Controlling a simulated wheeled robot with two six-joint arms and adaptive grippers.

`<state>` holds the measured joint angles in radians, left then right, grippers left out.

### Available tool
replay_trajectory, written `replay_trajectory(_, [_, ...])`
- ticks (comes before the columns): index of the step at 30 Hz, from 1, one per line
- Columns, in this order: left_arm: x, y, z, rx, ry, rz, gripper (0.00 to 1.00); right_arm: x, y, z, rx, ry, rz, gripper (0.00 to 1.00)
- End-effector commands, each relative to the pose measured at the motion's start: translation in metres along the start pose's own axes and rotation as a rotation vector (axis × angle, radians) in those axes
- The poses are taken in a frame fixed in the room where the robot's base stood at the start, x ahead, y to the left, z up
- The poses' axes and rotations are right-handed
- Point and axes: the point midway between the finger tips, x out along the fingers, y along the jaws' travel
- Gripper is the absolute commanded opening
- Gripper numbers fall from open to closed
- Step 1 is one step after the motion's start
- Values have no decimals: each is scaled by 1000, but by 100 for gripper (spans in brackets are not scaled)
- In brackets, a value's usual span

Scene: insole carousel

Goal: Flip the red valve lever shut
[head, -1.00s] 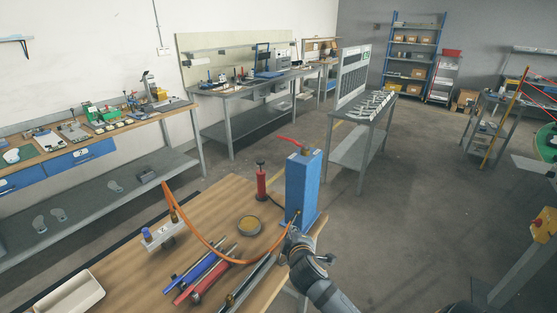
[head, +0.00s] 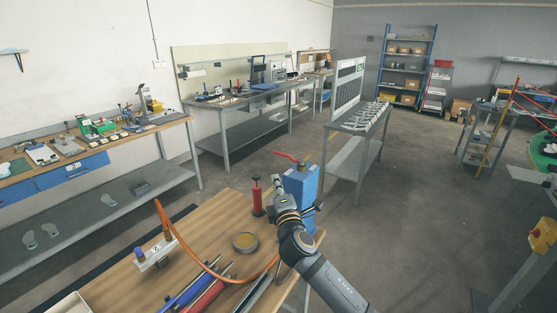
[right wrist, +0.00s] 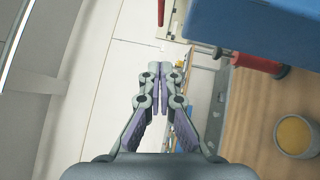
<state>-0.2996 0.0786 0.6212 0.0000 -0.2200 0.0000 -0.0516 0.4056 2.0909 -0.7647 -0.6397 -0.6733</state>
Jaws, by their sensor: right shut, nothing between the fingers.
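The red valve lever (head: 286,156) sits on top of the blue box (head: 303,182) at the table's back right corner, sticking out to the left. My right gripper (head: 276,181) is shut and empty, just left of the blue box and a little below the lever. The forearm hides the lower part of the box. In the right wrist view my shut fingers (right wrist: 164,70) point away with nothing between them. My left gripper is not in view.
A red hand pump (head: 257,196) stands left of my right gripper. An orange hose (head: 177,228) loops over the wooden table (head: 215,215), near a round tin (head: 245,241), blue and red tools (head: 200,290) and a small white holder (head: 155,254).

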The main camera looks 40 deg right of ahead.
Motion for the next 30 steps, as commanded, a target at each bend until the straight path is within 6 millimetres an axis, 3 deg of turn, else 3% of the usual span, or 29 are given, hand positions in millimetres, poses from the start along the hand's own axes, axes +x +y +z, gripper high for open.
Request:
replay_trajectory(10, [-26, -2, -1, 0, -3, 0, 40, 76, 4, 1, 3, -2, -1, 0])
replay_trajectory(12, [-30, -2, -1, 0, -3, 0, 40, 84, 4, 11, -4, -1, -1, 0])
replay_trajectory(18, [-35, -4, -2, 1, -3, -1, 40, 98, 2, 26, -1, 0, 0, 0])
replay_trajectory(30, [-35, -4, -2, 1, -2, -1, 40, 100, 0, 28, 2, 0, -1, 0])
